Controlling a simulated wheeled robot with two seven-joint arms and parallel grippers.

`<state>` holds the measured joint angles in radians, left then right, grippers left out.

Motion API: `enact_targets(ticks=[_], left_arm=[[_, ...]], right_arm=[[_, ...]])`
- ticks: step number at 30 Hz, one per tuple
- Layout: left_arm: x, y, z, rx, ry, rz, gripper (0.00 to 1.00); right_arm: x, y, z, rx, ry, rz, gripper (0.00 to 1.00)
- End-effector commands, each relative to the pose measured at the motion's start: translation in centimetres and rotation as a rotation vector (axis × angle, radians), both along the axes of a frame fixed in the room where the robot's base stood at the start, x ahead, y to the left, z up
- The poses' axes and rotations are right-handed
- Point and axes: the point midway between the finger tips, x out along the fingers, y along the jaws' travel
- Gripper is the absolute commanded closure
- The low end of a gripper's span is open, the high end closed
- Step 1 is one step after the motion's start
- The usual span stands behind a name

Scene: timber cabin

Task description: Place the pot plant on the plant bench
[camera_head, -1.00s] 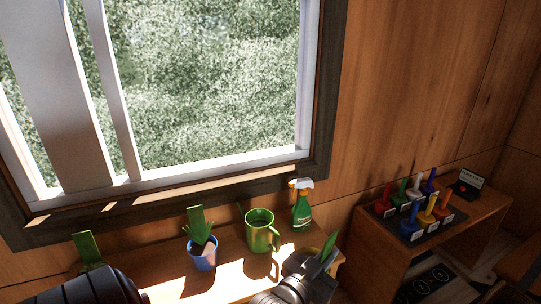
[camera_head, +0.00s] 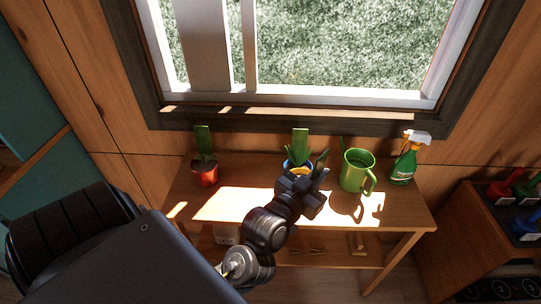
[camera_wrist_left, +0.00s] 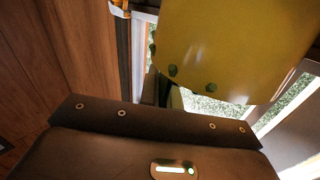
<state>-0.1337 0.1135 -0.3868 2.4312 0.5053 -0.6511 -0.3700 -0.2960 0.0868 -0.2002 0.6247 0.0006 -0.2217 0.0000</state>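My left gripper (camera_head: 303,186) reaches over the wooden plant bench (camera_head: 395,205) and is shut on a yellow pot plant (camera_head: 299,170). In the head view the gripper hides most of this pot, and green leaves show beside it. In the left wrist view the yellow pot (camera_wrist_left: 235,45) fills the upper right, close to the camera; the fingertips are not clear there. The held plant is in front of a blue pot plant (camera_head: 288,164), partly covering it. I cannot tell whether the yellow pot touches the bench. My right gripper is not in view.
A red pot plant (camera_head: 205,172) stands at the bench's left. A green watering can (camera_head: 356,171) and a spray bottle (camera_head: 404,164) stand at the right. The bench top between the red pot and my gripper is clear. A window (camera_head: 330,50) is behind.

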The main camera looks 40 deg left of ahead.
Motion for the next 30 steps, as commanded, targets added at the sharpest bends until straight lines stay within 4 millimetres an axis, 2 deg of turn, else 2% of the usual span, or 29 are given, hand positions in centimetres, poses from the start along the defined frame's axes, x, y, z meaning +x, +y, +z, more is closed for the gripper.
enact_targets(ticks=[5,8,11,15,19,24,30], left_arm=[[0.0,0.1,0.0,0.001,-0.001,0.000,1.00],[-0.3,1.1,-0.5,0.006,0.004,0.008,1.00],[-0.9,3.0,-1.4,0.012,0.015,0.024,1.00],[-2.3,7.1,-2.7,0.023,0.025,0.048,1.00],[-3.5,11.1,-3.0,0.032,0.025,0.056,1.00],[-4.7,15.2,-2.1,0.038,0.013,0.034,1.00],[-5.1,17.4,0.0,0.030,0.000,-0.036,1.00]], right_arm=[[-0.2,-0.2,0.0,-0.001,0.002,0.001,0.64],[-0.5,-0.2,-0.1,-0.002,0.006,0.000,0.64],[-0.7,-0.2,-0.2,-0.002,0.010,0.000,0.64],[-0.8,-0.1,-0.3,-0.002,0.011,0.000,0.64],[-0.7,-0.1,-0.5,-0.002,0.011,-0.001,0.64],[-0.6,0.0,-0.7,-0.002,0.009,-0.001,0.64],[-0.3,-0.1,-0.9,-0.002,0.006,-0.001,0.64]])
